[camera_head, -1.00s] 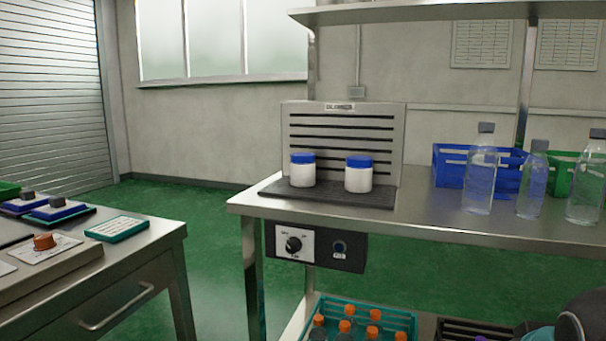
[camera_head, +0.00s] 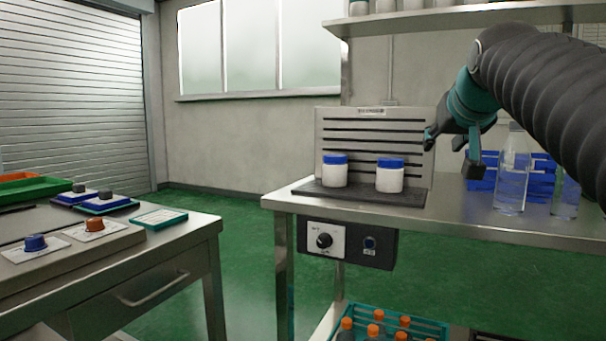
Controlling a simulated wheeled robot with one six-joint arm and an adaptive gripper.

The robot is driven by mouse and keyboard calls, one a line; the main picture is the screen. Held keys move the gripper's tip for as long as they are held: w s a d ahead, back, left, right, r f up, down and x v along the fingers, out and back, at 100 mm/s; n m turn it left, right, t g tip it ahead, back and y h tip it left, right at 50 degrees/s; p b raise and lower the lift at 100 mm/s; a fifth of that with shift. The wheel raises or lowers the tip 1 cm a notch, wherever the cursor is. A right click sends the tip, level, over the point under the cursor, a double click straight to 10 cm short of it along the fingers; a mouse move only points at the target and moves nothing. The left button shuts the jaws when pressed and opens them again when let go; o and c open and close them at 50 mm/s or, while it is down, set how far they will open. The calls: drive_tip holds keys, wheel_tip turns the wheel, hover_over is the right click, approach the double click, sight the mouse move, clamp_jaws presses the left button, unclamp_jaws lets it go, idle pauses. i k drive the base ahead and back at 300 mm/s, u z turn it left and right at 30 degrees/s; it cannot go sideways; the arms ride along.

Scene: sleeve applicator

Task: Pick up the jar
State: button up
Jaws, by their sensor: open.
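Two white jars with blue lids stand upright on a dark mat in front of a grey slotted panel: the left jar (camera_head: 335,172) and the right jar (camera_head: 390,177). My gripper (camera_head: 450,152) is open and empty, up and to the right of the right jar, apart from both jars. It appears in front of the panel's right edge and the bench. Neither jar is hidden by my arm.
The dark mat (camera_head: 318,192) lies on a steel bench (camera_head: 470,216). Clear bottles (camera_head: 512,180) and a blue crate (camera_head: 482,160) stand at the right. A shelf (camera_head: 440,18) hangs above. A side table (camera_head: 200,228) with knobs is at left.

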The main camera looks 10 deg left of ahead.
sight(335, 165)
drive_tip(key=u, duration=2.1)
drive_tip(key=i, duration=1.5)
drive_tip(key=z, duration=2.7)
